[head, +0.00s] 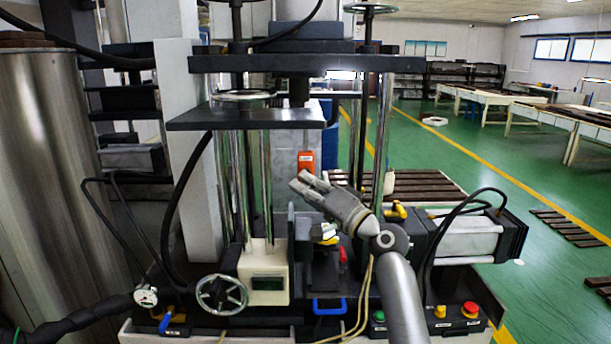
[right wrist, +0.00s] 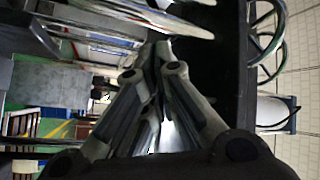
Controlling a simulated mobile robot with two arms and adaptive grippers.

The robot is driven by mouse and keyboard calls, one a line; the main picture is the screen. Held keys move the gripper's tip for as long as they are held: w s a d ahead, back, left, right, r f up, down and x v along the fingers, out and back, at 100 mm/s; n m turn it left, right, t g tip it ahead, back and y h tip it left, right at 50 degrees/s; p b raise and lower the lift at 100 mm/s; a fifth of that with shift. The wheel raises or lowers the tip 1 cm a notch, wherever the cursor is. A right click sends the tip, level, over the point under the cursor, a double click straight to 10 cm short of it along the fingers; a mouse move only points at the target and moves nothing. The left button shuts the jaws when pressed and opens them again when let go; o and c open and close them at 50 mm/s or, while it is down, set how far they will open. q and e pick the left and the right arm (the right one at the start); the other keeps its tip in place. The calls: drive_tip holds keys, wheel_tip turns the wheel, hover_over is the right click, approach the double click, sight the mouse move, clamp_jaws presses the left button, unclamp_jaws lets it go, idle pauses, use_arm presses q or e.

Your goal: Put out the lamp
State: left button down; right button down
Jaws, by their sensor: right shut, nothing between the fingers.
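In the right wrist view the fingers (right wrist: 158,55) are together among metal rods. My left gripper is not in view.
The machine has chrome columns and a dark plate (head: 246,118) around my right gripper. A handwheel (head: 221,294) is at the lower left. A green button (head: 378,317), a yellow button (head: 440,311) and a red button (head: 470,309) sit along the front.

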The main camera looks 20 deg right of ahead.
drive_tip(key=shift+w+d, duration=0.1)
drive_tip(key=shift+w, duration=0.25)
drive_tip(key=shift+s, duration=0.5)
drive_tip(key=s, duration=0.2)
drive_tip(key=s+a+p, duration=0.2)
drive_tip(key=s, duration=0.1)
drive_tip(key=shift+s, duration=0.3)
idle(0.3)
